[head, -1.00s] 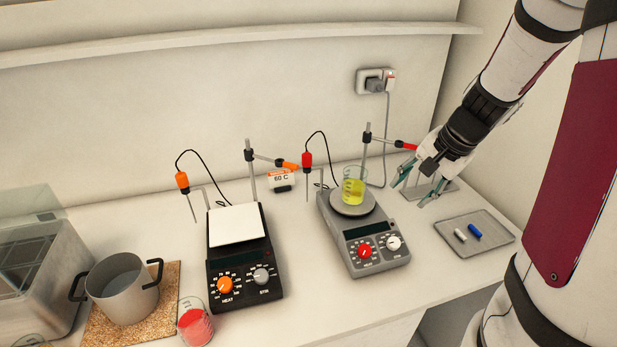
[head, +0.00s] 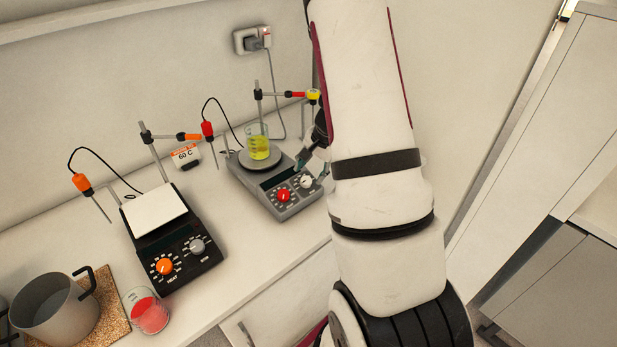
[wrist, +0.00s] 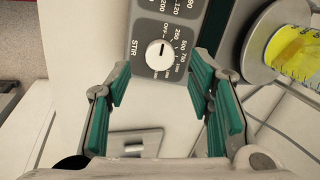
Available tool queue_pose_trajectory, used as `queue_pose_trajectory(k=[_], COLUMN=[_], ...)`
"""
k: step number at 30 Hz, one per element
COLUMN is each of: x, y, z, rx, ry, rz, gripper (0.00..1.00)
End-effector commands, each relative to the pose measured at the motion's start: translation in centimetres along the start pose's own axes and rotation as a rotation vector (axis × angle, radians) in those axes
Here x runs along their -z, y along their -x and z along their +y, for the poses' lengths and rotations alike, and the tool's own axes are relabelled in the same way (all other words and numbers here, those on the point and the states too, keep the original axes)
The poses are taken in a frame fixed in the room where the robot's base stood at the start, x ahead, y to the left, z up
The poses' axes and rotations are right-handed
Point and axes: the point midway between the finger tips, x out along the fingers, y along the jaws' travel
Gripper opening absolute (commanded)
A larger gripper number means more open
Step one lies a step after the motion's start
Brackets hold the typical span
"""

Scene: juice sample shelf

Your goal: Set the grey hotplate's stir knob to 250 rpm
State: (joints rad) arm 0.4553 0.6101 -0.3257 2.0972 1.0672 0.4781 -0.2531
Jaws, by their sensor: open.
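The grey hotplate (head: 290,209) stands at the back of the bench, with a yellow-liquid beaker (head: 258,147) on its plate. Its white stir knob (head: 306,182) is right of its red heat knob (head: 283,195). In the wrist view the stir knob (wrist: 160,56) shows a dark pointer line, roughly toward OFF; the 250 mark is just clockwise of it. My gripper (wrist: 160,82) is open, its teal fingers on either side of the knob's line and apart from it. In the head view my gripper (head: 312,168) is just above the knob, partly hidden by my arm.
A black hotplate (head: 178,262) with an orange knob stands to the left. A red-liquid beaker (head: 149,313) and a pot (head: 50,305) are at the front left. Clamp stands (head: 272,105) rise behind the hotplates. The wrist view shows a yellow beaker (wrist: 300,52) close to the right finger.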

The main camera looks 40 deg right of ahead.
Motion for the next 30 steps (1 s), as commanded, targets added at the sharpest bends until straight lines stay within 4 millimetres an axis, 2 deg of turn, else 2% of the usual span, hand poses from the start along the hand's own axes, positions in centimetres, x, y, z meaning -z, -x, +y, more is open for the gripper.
queue_pose_trajectory(k=[3, 9, 20, 26, 27, 30], x=[0.0, 0.0, 0.0, 0.0, 0.0, 0.0], y=[-1.8, -3.5, -4.0, -4.0, -4.0, -4.0], z=[0.1, 0.1, 0.0, 0.0, 0.0, 0.0], rx=[-0.002, -0.001, 0.0, 0.0, 0.0, 0.0], ry=[-0.001, -0.001, 0.002, 0.001, 0.001, 0.001], rz=[-0.002, 0.0, 0.0, 0.0, 0.0, 0.0], gripper=[0.48, 0.48, 0.48, 0.05, 0.0, 0.0])
